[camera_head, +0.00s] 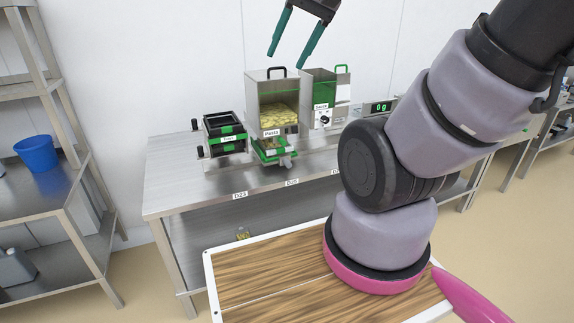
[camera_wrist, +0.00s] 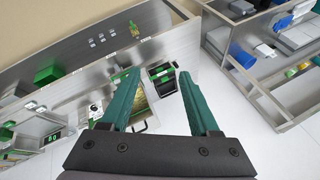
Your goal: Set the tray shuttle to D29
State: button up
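A green carriage with a small tray, which looks like the tray shuttle (camera_head: 272,156), sits on the steel bench below the Pasta hopper (camera_head: 277,98). Labels stand along the bench's front edge: D23 (camera_head: 240,195), one that looks like D25 or D26 (camera_head: 292,182), and a third (camera_head: 336,173) partly hidden by my arm. I cannot read a D29 label. My gripper (camera_head: 286,60) is open and empty, high above the hopper, with its teal fingers apart. The wrist view shows the open fingers (camera_wrist: 158,74) over the hopper and black trays.
A stack of black trays (camera_head: 225,131) with green parts stands left of the hopper. A Sauce dispenser (camera_head: 323,92) and a scale display reading 0 g (camera_head: 379,107) stand to the right. A steel shelf with a blue bucket (camera_head: 37,153) is at left. The bench's front strip is clear.

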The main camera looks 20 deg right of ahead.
jog(key=w+a+f+m+g+y, duration=0.2)
jog(key=w+a+f+g+y, duration=0.45)
jog(key=w+a+y, duration=0.3)
jog(key=w+d+f+m+t+y, duration=0.2)
jog(key=w+f+m+t+y, duration=0.15)
jog(key=w+f+t, duration=0.35)
jog(key=w+d+f+m+t+y, duration=0.2)
jog(key=w+d+f+m, duration=0.15)
jog(key=w, duration=0.65)
jog(key=m+t+h, duration=1.1)
jog(key=m+h, duration=0.3)
jog(key=h, duration=0.4)
send_near(290, 166)
jog(key=shift+g, duration=0.25)
jog(key=w, duration=1.1)
jog(key=shift+a+r, duration=0.15)
jog(key=shift+r, duration=0.1)
